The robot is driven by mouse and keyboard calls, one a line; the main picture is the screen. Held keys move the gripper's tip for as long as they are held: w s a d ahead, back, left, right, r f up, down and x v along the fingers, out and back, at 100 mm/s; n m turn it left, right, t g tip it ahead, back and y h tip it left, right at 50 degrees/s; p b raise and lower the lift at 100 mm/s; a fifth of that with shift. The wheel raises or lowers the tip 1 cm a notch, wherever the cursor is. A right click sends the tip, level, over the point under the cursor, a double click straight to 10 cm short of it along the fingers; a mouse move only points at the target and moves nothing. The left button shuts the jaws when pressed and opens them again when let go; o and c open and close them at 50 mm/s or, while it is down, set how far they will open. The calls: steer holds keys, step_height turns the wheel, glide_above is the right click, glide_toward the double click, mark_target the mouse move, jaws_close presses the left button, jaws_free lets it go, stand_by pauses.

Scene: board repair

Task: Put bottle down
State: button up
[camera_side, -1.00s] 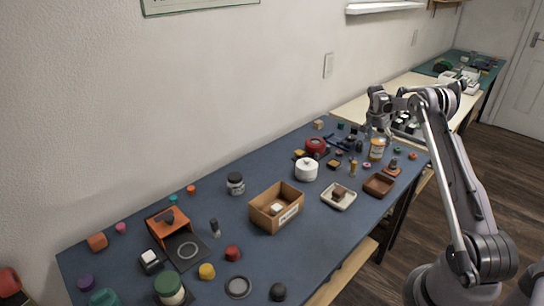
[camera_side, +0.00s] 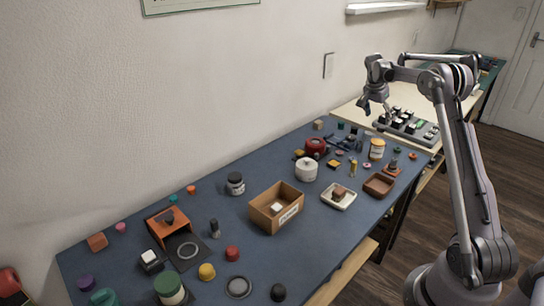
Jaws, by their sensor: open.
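A bottle (camera_side: 377,149) with a yellow-orange label and a pale top stands upright at the far right end of the blue table (camera_side: 330,222). My gripper (camera_side: 376,110) is above the far end of the table, higher than the bottle and apart from it. Its fingers point down, are open and hold nothing.
A grey tray with several dark and white pieces (camera_side: 408,127) lies behind the bottle. A red round pot (camera_side: 316,147), a white lidded pot (camera_side: 306,170), a brown tray (camera_side: 379,185) and an open cardboard box (camera_side: 277,208) stand nearer. Small parts crowd the table around the bottle.

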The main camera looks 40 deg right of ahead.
steer(key=w+a+r+n+t+y, duration=0.15)
steer(key=a+r+n, duration=0.35)
steer(key=a, duration=0.9)
steer(key=a+r+n+t+h, duration=0.1)
steer(key=a+r+n+t, duration=0.4)
steer(key=a, duration=0.8)
steer(key=s+a+f+n+y, duration=0.1)
steer(key=s+a+n, duration=0.2)
steer(key=s+a, duration=0.2)
steer(key=s+a+f+n+t+y, duration=0.1)
steer(key=s+a, duration=0.4)
steer(key=a, duration=0.6)
steer(key=s+a+f+n+y, duration=0.2)
steer(key=s+a+n, duration=0.3)
steer(key=a, duration=0.3)
steer(key=shift+f+n, duration=0.4)
steer(key=shift+f, duration=0.25)
